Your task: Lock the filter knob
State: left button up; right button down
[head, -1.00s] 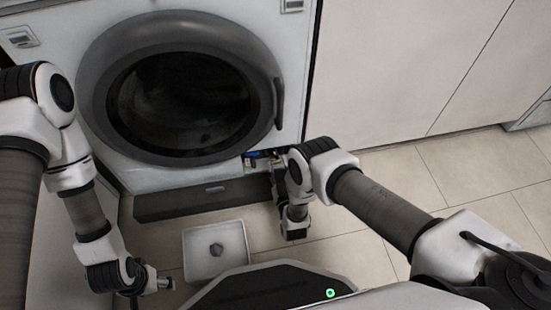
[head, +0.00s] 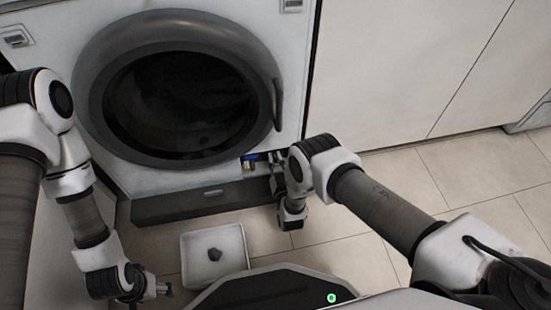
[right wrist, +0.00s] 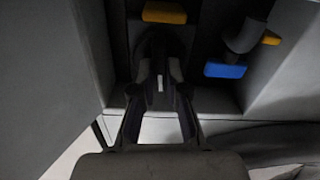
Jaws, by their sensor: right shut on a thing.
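The washing machine's small filter opening (head: 249,163) is at its lower right front, below the round door. My right gripper (head: 277,160) reaches into it from the right. In the right wrist view my right gripper (right wrist: 158,72) is shut on a dark, rounded thing, apparently the filter knob (right wrist: 157,38). The fingers hide much of it, and its turn angle cannot be read. My left gripper (head: 168,289) hangs low at the left, away from the machine, near the tray. Its fingers are too small to judge.
A yellow tab (right wrist: 164,12), a blue tab (right wrist: 225,70) and a grey elbow pipe (right wrist: 245,38) sit around the gripper in the recess. A white tray (head: 188,262) with a dark grey lump (head: 215,254) lies on the floor. Cabinet fronts (head: 400,60) stand at right.

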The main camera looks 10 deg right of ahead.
jog(key=shift+m, duration=0.7)
jog(key=c, duration=1.2)
grip_release()
jog(key=s, duration=0.7)
jog(key=shift+s, duration=0.25)
